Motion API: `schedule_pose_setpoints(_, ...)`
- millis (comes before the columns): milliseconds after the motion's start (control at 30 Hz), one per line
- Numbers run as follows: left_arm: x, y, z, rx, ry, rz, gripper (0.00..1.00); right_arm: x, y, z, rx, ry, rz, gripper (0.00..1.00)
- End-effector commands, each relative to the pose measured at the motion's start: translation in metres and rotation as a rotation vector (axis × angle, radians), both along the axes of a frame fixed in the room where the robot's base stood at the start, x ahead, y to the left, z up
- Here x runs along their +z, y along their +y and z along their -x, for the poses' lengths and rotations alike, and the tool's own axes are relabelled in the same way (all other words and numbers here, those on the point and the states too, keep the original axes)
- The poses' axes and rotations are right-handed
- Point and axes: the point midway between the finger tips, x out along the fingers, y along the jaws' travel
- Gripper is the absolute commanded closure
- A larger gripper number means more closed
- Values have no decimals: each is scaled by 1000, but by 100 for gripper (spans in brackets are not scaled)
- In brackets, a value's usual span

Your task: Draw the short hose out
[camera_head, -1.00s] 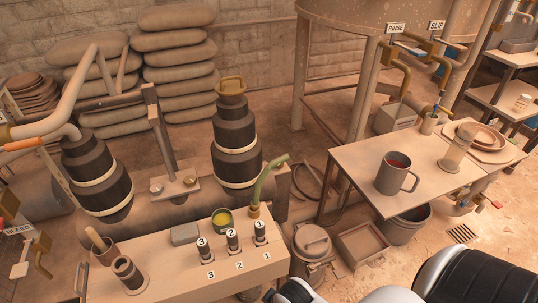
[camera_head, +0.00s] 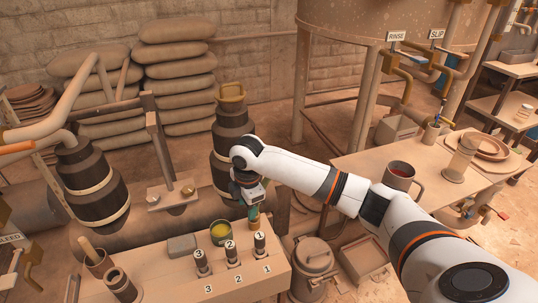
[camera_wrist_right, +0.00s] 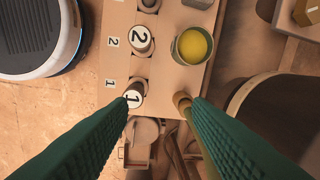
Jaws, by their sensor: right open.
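The short green hose stands at the right end of the bench. In the head view my right gripper (camera_head: 251,204) mostly hides it, and only its tan lower end (camera_head: 254,223) shows clearly. In the right wrist view my right gripper (camera_wrist_right: 160,106) is open, pointing down, with two green fingers wide apart. The hose's lower end (camera_wrist_right: 182,103) shows just inside the right-hand finger's tip, close to it; I cannot tell whether they touch. The plug marked 1 (camera_wrist_right: 133,98) is near the left-hand fingertip. My left gripper is out of view.
Plugs 1 (camera_head: 259,243), 2 (camera_head: 232,252) and 3 (camera_head: 201,262) stand in a row on the bench (camera_head: 180,287). A pot with yellow contents (camera_head: 221,233) is close behind them. A lidded bucket (camera_head: 313,258) stands right of the bench.

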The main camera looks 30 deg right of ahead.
Motion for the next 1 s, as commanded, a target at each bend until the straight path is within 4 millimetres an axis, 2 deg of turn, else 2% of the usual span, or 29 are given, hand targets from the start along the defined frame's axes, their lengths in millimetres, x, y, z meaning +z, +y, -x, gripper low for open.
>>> schedule_pose_setpoints(33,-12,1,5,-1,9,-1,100,22,-24,-15,-2,-6,18,55)
schedule_pose_setpoints(100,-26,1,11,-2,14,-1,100,46,-50,-27,5,-2,25,55)
schedule_pose_setpoints(200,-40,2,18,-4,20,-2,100,73,-78,-38,7,-1,24,55)
schedule_pose_setpoints(300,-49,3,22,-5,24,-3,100,91,-95,-42,7,-3,19,55)
schedule_pose_setpoints(400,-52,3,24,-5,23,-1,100,97,-103,-44,8,-4,15,55)
schedule_pose_setpoints(567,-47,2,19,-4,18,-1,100,83,-103,-45,10,-1,14,55)
schedule_pose_setpoints(1000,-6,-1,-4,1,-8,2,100,3,-103,-53,10,-3,14,55)
